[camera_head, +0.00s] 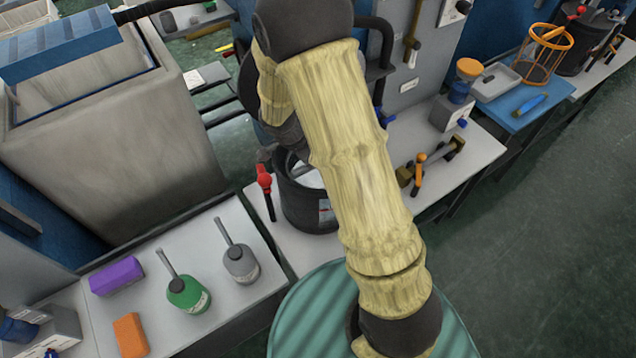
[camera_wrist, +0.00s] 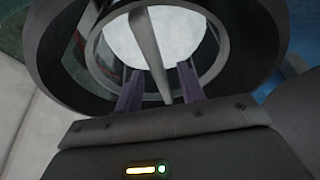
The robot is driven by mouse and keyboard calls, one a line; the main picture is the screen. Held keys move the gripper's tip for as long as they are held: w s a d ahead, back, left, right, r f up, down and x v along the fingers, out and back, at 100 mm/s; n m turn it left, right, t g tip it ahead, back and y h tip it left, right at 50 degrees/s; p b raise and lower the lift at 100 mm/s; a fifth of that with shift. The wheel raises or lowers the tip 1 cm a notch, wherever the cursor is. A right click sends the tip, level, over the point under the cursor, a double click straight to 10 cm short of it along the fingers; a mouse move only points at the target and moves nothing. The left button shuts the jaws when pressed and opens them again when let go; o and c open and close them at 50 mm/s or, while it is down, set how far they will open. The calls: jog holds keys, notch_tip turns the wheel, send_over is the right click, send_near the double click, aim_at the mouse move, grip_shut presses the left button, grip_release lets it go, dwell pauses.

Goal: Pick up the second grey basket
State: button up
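A dark grey round basket (camera_head: 308,208) stands on a light table in the middle of the head view, with a white label low on its side. My arm covers part of it. In the wrist view a dark basket (camera_wrist: 72,45) fills the upper part, with a pale round inside and a grey bar (camera_wrist: 150,52) crossing it. My gripper (camera_wrist: 160,88) is over the basket's opening. Its two purple-grey fingers are apart, one on each side of the bar, with gaps visible. In the head view my gripper is hidden behind the arm.
A red-topped tool (camera_head: 264,182) stands left of the basket. Another dark bin (camera_head: 580,55) and an orange wire basket (camera_head: 545,55) are far right.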

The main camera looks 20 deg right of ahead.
jog(key=x, duration=0.4)
jog(key=shift+d+f+p, duration=0.3)
jog(key=shift+d, duration=0.05)
grip_shut()
